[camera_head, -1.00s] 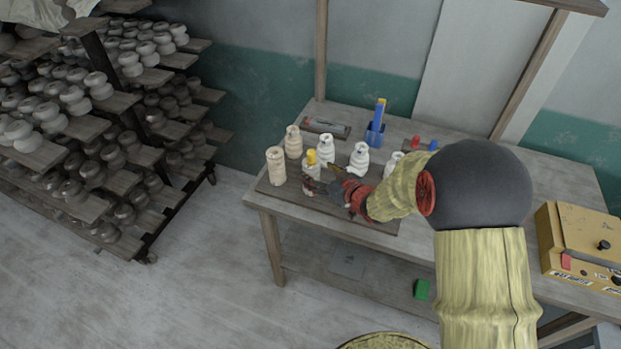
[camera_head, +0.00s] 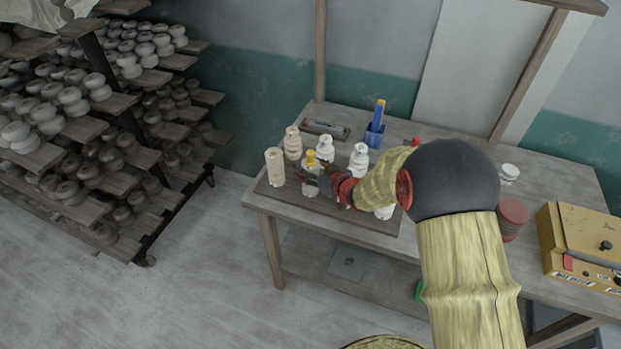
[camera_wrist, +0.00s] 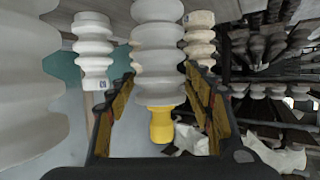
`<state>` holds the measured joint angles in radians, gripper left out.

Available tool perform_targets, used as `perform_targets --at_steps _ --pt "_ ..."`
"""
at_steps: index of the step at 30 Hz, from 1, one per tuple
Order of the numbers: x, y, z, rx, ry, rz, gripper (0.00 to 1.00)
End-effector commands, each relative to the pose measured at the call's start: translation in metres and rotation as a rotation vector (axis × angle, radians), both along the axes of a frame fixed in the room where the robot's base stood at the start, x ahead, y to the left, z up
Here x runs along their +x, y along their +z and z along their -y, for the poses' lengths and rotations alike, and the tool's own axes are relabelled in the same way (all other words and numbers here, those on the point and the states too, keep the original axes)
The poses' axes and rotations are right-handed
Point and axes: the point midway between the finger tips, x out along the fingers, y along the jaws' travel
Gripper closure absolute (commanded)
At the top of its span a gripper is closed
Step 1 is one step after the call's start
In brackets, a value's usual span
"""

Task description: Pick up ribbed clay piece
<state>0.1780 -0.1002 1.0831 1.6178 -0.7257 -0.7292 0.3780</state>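Several ribbed clay pieces stand on a dark board (camera_head: 345,215) on the table. One pale ribbed piece with a yellow top (camera_head: 311,181) is at my gripper (camera_head: 309,177). In the wrist view this ribbed piece (camera_wrist: 158,62) appears top-down, its yellow end (camera_wrist: 161,124) between the two fingers of my gripper (camera_wrist: 160,78). The fingers are spread on either side, with a visible gap at the yellow end. Contact higher up cannot be told. Other ribbed pieces are a beige one (camera_head: 274,167), a cream one (camera_head: 293,144) and white ones (camera_head: 325,150) (camera_head: 359,160).
A blue holder (camera_head: 374,135) and a flat tool case (camera_head: 326,128) are behind the pieces. A pottery rack (camera_head: 130,225) stands left. My arm hides part of the table.

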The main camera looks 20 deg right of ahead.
Motion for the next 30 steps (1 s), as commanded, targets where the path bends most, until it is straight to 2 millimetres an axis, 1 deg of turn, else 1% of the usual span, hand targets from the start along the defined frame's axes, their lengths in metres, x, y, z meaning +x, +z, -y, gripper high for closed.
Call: perform_targets --at_steps 2,26,30 --pt "-0.0001 0.0 0.0001 0.0 0.0 0.0 0.54" --pt "0.0 0.0 0.0003 0.0 -0.001 0.0 1.0" --pt "0.0 0.0 0.0003 0.0 -0.001 0.0 1.0"
